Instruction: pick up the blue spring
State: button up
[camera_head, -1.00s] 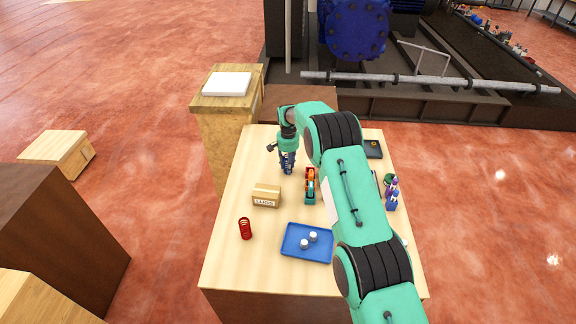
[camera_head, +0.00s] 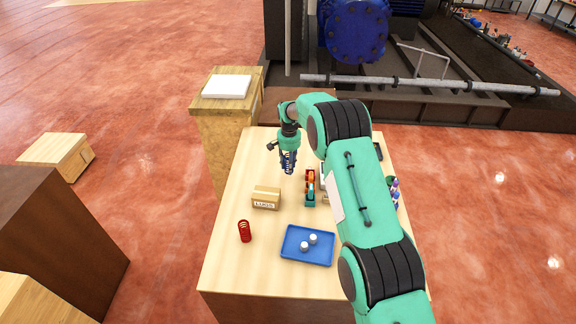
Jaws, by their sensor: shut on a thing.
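My gripper (camera_head: 288,170) points down over the back left part of the light wooden table (camera_head: 225,262). It is shut on the blue spring (camera_head: 289,165), which shows as a small blue coil between the dark fingers. The fingers hide part of the spring. It seems a little above the table top, though the exact gap is hard to tell.
A cardboard box marked LUGS (camera_head: 266,197) and a red-and-teal piece (camera_head: 310,190) stand in front of my gripper. A red spring (camera_head: 245,231) stands front left. A blue tray (camera_head: 288,257) holds two white pieces. A wooden cabinet (camera_head: 222,125) stands behind left.

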jog(key=s+d, duration=0.1)
jog(key=s, duration=0.3)
jog(key=s+d+r+b, duration=0.1)
jog(key=s, duration=0.3)
jog(key=s+d, duration=0.1)
jog(key=s, duration=0.4)
jog(key=shift+s+d+r, duration=0.1)
jog(key=shift+d+r, duration=0.05)
jog(key=shift+d, duration=0.2)
dwell(0.3)
